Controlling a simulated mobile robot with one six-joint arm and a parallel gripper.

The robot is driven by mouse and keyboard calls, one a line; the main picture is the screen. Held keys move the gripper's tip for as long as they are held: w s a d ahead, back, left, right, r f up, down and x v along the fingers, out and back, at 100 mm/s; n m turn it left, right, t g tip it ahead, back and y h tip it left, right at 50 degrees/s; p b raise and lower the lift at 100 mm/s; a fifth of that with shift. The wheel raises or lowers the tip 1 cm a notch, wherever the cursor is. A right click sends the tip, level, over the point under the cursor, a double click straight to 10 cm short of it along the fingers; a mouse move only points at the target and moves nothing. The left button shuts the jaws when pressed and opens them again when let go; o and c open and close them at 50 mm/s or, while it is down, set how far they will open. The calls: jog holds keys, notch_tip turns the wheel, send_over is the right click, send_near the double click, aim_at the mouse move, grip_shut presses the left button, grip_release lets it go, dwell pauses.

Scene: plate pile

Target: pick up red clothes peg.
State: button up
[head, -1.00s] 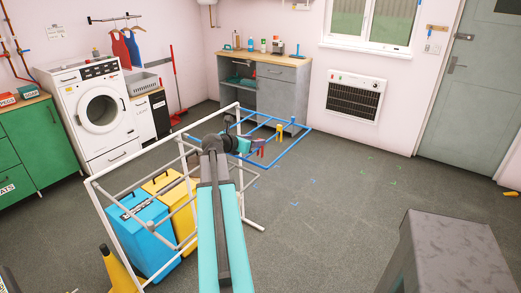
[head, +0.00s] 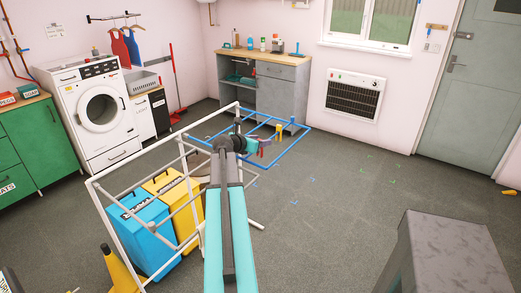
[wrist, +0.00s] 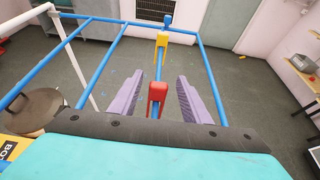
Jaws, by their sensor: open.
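The red clothes peg (wrist: 157,94) sits on a blue rail of the drying rack in the wrist view, between my two purple fingers. My gripper (wrist: 160,82) is open, with a finger on each side of the peg and a visible gap to each. In the head view my gripper (head: 257,149) is over the blue part of the rack, and the red peg is mostly hidden there by my gripper.
A yellow peg (wrist: 161,45) and a blue peg (wrist: 167,21) sit farther along the same rail. Blue side rails (wrist: 100,68) run on both sides. The white rack frame (head: 137,144) stands left, around blue (head: 140,232) and yellow (head: 183,205) bins.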

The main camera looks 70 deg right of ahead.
grip_shut()
jog(key=shift+r, duration=0.2)
jog(key=shift+r+b, duration=0.6)
jog(key=shift+r, duration=4.2)
